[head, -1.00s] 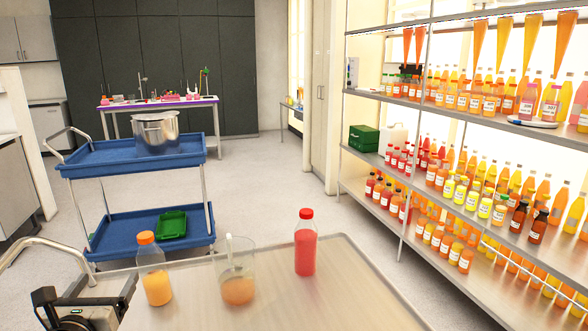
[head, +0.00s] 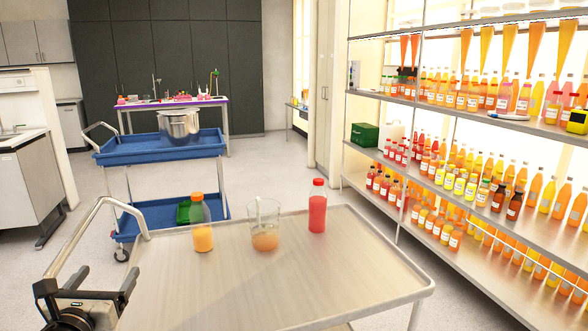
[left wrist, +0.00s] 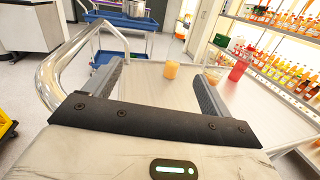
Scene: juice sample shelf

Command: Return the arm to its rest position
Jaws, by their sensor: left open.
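My left gripper (head: 86,284) is at the lower left of the head view, beside the near left corner of the steel cart top. In the left wrist view its two fingers (left wrist: 156,85) stand wide apart with nothing between them close by. A clear bottle with an orange cap and orange juice (head: 202,228), a glass beaker of orange juice with a stirrer (head: 264,228) and a red bottle (head: 317,208) stand upright in a row on the cart's far part, apart from the gripper. My right gripper is in neither view.
The steel cart (head: 330,270) has a clear near surface and a bent tube handle (head: 85,225) close to the gripper. A blue two-tier cart (head: 120,152) with a steel pot (head: 179,128) stands behind. Shelves of bottles (head: 470,203) line the right.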

